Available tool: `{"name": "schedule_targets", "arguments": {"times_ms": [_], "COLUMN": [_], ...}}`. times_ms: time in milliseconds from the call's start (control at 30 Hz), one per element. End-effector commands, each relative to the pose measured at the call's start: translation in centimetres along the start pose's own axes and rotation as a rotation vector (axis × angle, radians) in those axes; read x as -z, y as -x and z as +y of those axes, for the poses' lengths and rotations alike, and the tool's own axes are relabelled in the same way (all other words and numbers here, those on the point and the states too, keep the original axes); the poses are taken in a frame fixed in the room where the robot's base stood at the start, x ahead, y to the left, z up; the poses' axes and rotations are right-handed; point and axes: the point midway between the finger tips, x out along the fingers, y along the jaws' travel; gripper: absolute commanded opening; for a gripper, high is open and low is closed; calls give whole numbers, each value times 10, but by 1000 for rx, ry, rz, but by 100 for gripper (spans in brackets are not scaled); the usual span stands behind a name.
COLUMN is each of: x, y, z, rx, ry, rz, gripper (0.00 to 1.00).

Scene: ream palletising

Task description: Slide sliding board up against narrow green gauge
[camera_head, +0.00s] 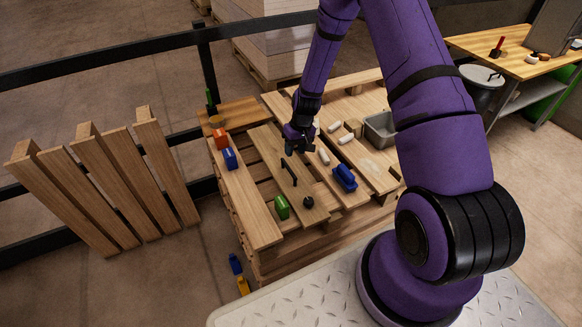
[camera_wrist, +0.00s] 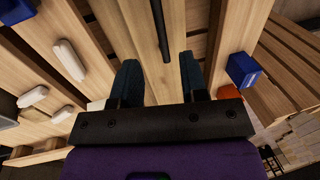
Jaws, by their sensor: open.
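The sliding board (camera_head: 265,149) is a pale wooden plank with a black bar handle (camera_head: 289,171) and a round black knob (camera_head: 308,202) near its front end. The narrow green gauge (camera_head: 282,207) is a small green block near the front, by the board's left edge; I cannot tell whether they touch. My gripper (camera_head: 301,148) is open and empty above the board, near the handle's far end. In the wrist view its fingers (camera_wrist: 160,75) are apart, with the black handle (camera_wrist: 161,30) between and ahead of them. The green gauge is not seen in that view.
A blue block (camera_head: 229,158) and an orange-red block (camera_head: 221,141) sit on the left plank (camera_head: 245,200). A blue tool (camera_head: 345,178), several white pieces and a grey metal tray (camera_head: 380,129) lie on the right planks. A slatted wooden pallet (camera_head: 100,180) leans at left.

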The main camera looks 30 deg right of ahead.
Motion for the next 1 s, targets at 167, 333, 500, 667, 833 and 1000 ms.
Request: {"name": "schedule_targets", "arguments": {"times_ms": [167, 333, 500, 667, 833, 1000], "x": [-1, -1, 0, 0, 0, 0], "y": [-33, -59, -76, -82, -82, -82], "z": [0, 0, 0, 0, 0, 0], "rx": [1, 1, 0, 0, 0, 0], "ry": [1, -1, -1, 0, 0, 0], "rz": [-4, -3, -1, -1, 0, 0], "gripper": [40, 40, 40, 40, 40, 24]}}
